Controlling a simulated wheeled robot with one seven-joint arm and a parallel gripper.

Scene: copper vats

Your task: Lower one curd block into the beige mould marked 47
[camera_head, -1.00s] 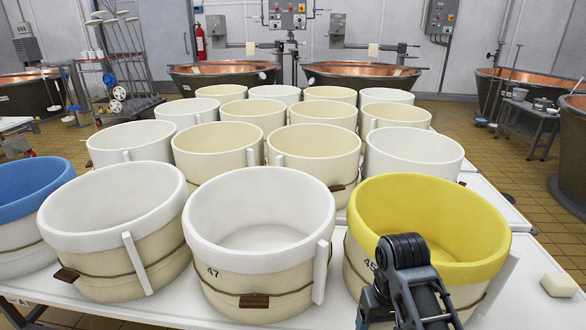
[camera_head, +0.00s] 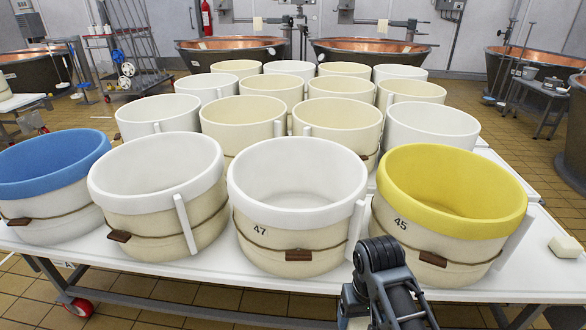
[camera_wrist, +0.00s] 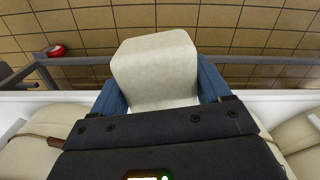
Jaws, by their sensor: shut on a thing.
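The beige mould marked 47 (camera_head: 285,240) stands upright in the front row on the white table, with a white rim and an empty-looking inside. A cream curd block (camera_wrist: 154,62) is between the blue fingers of my gripper (camera_wrist: 158,98) in the wrist view. The gripper is shut on it; brown floor tiles lie behind the block. In the head view my arm is at the bottom, in front of and right of mould 47, below the yellow-rimmed mould. The fingers are not clear there.
The yellow-rimmed mould marked 45 (camera_head: 455,195) stands right of mould 47, a white-rimmed one (camera_head: 150,215) left of it, and a blue one (camera_head: 50,180) farther left. Several moulds fill the table (camera_head: 225,277) behind. Another curd block (camera_head: 566,248) lies at the right edge.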

